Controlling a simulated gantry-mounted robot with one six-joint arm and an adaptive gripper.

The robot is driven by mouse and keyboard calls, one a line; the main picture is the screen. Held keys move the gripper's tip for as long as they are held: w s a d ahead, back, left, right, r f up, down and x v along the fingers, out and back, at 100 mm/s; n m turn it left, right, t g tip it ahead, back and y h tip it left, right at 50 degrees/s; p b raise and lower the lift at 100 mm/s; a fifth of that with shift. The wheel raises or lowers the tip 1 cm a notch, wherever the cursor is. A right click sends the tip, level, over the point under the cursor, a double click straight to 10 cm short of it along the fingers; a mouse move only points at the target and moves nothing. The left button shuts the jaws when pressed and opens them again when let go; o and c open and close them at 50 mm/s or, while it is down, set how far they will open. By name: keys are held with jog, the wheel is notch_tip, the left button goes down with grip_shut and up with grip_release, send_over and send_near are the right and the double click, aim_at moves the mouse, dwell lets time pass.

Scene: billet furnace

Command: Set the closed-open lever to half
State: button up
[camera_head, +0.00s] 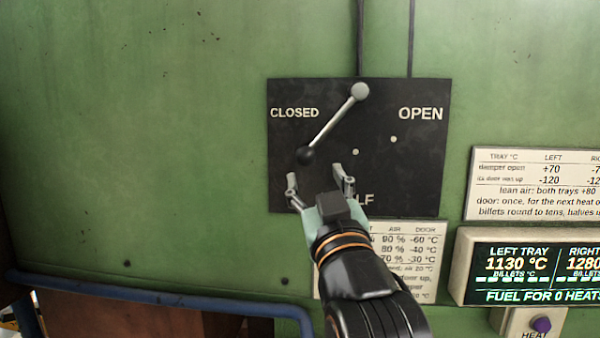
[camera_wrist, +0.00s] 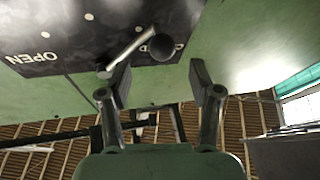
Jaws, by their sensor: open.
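The closed-open lever (camera_head: 334,121) is a grey metal rod on a black plate (camera_head: 425,170) on the green wall. It runs from a pale round hub at the top down and left to a black ball knob (camera_head: 306,155), below the word CLOSED. In the wrist view the knob (camera_wrist: 162,47) shows just beyond and between the fingertips. My gripper (camera_head: 315,174) is open and empty, just below the knob, with its fingers pointing up at it. Its fingers (camera_wrist: 161,80) look apart from the knob. My gripper partly hides the HALF label; only its last letters show.
Two pale dots mark the plate right of the lever, and OPEN is at its upper right. A chart (camera_head: 410,265) sits below the plate, partly behind my arm. A lit display (camera_head: 530,266) and another chart (camera_head: 535,185) are at the right. A blue rail (camera_head: 150,301) runs along the lower left.

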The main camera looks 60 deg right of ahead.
aim_at(308, 160)
jog(key=p+x, duration=0.2)
jog(key=x, duration=0.4)
jog(key=shift+w+d+r, duration=0.15)
jog(key=shift+w+r, duration=0.05)
jog(key=shift+r, duration=0.05)
jog(key=shift+w+d+r, duration=0.1)
jog(key=shift+w+d, duration=0.3)
jog(key=shift+d, duration=0.1)
jog(key=shift+c, duration=0.2)
grip_shut()
